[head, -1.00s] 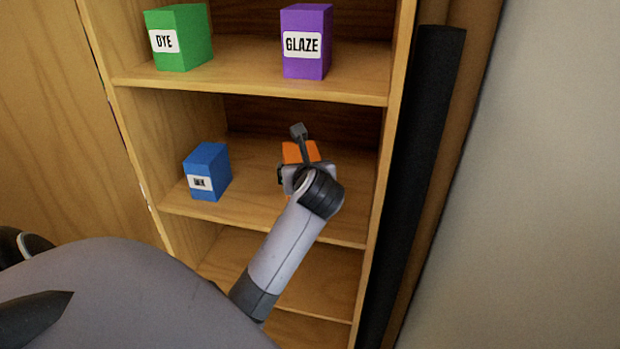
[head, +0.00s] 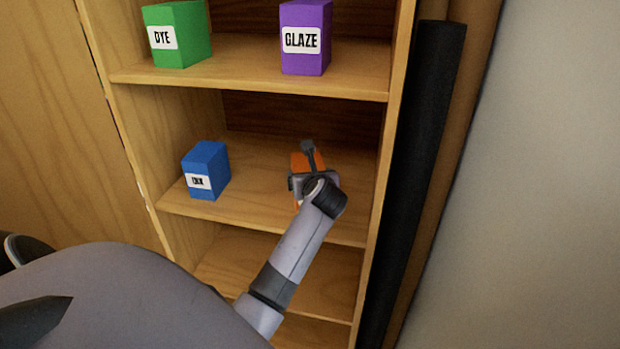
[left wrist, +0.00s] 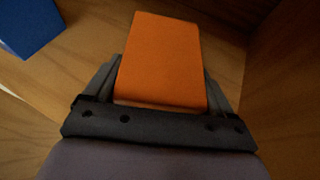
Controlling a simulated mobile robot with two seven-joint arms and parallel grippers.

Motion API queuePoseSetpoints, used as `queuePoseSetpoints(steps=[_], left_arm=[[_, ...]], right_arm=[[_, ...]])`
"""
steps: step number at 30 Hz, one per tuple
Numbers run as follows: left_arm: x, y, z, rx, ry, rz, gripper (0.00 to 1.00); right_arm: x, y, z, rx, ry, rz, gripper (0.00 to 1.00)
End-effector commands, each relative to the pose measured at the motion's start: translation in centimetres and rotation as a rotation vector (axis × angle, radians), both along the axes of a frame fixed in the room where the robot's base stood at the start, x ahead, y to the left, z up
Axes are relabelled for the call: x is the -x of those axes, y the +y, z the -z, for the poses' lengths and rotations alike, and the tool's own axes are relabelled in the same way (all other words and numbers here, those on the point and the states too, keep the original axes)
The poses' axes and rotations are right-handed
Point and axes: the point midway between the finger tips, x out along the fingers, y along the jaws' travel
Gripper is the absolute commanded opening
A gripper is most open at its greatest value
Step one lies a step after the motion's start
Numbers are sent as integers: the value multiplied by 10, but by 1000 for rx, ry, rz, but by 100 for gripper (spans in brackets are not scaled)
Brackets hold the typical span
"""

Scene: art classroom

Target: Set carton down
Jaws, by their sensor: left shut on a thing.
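The orange carton (head: 301,161) is at the right part of the middle shelf (head: 258,216), mostly hidden behind my gripper and wrist in the head view. It fills the middle of the left wrist view (left wrist: 162,62), between the two fingers. My left gripper (head: 313,177) is shut on the orange carton. Whether the carton's base touches the shelf board is hidden. My right gripper is not in view.
A blue INK carton (head: 208,165) stands on the same shelf to the left, with bare board between. A green DYE carton (head: 180,32) and a purple GLAZE carton (head: 316,50) stand on the shelf above. The right side wall (head: 396,110) is close to my gripper.

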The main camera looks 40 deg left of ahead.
Motion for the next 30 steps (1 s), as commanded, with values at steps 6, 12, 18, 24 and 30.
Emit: queuePoseSetpoints(steps=[6,12,18,24,30], left_arm=[[-1,1,-3,-3,-5,0,32],[0,0,3,0,0,0,97],[0,0,3,1,-1,0,100],[3,-4,-3,-1,1,0,100],[21,-27,-15,1,-1,1,100]], right_arm=[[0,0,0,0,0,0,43],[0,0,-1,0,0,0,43],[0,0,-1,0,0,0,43],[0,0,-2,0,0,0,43],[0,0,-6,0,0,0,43]])
